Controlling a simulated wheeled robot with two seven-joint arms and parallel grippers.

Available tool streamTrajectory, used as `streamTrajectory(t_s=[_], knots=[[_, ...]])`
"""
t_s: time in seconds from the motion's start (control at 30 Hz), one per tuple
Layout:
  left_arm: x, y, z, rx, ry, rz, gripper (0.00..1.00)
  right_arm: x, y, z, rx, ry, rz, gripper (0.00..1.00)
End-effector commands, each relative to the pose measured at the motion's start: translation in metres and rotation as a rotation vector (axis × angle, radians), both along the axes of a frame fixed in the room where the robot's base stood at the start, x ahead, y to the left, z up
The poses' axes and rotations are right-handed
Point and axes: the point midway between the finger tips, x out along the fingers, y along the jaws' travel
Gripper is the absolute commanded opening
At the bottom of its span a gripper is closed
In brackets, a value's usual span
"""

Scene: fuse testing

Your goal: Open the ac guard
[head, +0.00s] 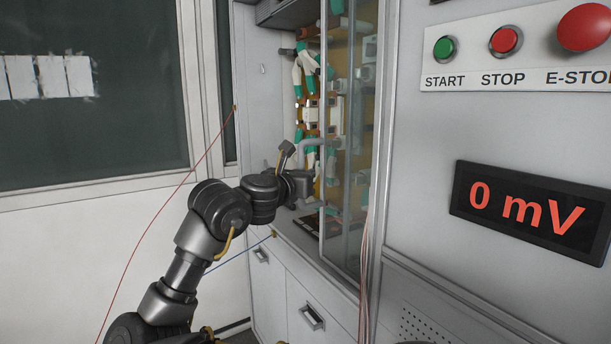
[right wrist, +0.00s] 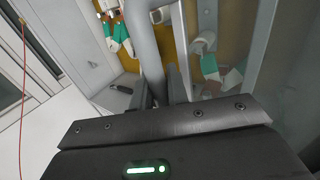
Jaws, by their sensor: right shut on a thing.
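The ac guard (head: 352,150) is a clear, framed panel at the front of the cabinet bay in the head view. Fuse parts show through it and to the left of its edge. Its grey tubular handle (head: 312,142) bends down near the guard's left edge. The handle also runs down the middle of the right wrist view (right wrist: 146,45). My right gripper (head: 303,182) is at the handle, and its fingers (right wrist: 163,92) are shut on it. The finger contact is partly hidden in the head view. My left gripper is not in view.
The panel on the right carries START (head: 445,47), STOP (head: 506,39) and E-STOP (head: 584,27) buttons and a display (head: 530,210) reading 0 mV. Drawers (head: 312,316) sit below the bay. Thin red (head: 180,186) and blue (head: 238,255) wires hang near my right arm.

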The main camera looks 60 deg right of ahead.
Motion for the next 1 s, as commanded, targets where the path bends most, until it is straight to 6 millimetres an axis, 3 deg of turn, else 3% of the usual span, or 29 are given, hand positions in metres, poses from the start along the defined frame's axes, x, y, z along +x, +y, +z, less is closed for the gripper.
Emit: streamTrajectory(t_s=[0.03,0.17,0.57,0.67,1.0], knots=[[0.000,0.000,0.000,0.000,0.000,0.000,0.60,0.005,0.002,0.000,0.002,0.002,0.015,0.19],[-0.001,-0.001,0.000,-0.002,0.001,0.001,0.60,0.003,0.001,0.000,0.000,0.001,0.010,0.35],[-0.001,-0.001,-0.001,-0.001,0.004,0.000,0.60,-0.001,0.005,0.001,-0.002,-0.001,0.002,0.35],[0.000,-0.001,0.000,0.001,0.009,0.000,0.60,0.000,0.018,0.000,-0.002,-0.002,0.005,0.35],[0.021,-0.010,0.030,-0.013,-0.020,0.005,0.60,-0.003,0.084,-0.001,0.000,-0.002,0.007,0.35]])
